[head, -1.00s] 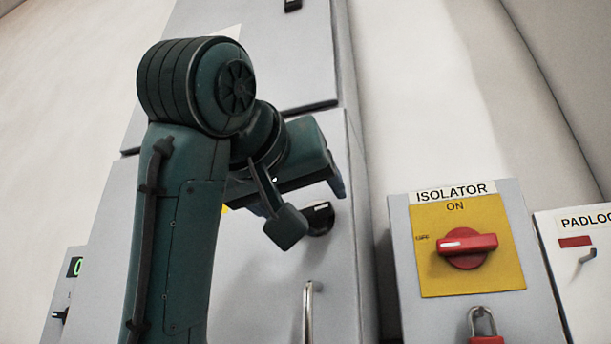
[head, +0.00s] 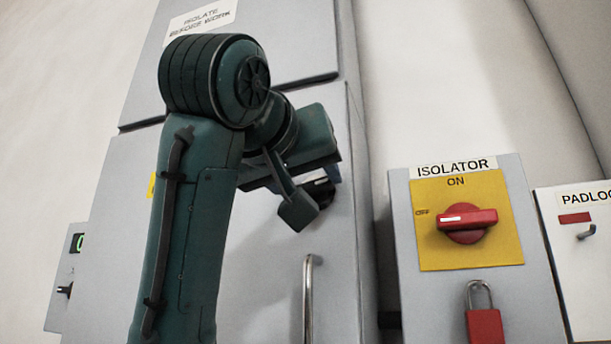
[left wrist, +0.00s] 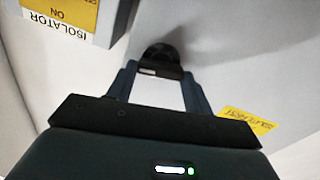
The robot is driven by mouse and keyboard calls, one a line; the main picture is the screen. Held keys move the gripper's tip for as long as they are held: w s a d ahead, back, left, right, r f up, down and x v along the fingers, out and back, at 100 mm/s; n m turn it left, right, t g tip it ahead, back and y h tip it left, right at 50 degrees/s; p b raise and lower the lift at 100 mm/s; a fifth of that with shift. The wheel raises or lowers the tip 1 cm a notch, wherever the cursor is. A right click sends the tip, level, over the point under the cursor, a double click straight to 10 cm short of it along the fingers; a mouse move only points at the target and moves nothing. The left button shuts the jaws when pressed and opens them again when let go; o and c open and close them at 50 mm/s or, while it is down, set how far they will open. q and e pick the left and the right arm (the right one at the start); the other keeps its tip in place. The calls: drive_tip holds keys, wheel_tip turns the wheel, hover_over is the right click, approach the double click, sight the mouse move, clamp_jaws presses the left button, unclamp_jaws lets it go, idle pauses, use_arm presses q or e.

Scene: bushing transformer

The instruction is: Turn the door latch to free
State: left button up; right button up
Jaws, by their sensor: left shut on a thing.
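The door latch is a black knob with a white mark on the grey cabinet door; it shows in the left wrist view (left wrist: 160,66) and, partly hidden by my arm, in the head view (head: 322,194). My left gripper (left wrist: 160,82) has a finger on each side of the knob's grip and is shut on it. In the head view the left gripper (head: 330,178) is at the door's right edge, mostly behind my arm. The metal door handle (head: 309,300) stands below the latch. My right gripper is in neither view.
The isolator box (head: 470,260) with a red switch (head: 467,222) and a red padlock (head: 485,322) stands right of the cabinet. A padlock panel (head: 588,260) is at the far right. A small grey box (head: 66,290) is at the left.

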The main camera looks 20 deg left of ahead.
use_arm(q)
drive_tip(key=shift+c, duration=0.6)
drive_tip(key=shift+m, duration=1.2)
drive_tip(key=o, duration=1)
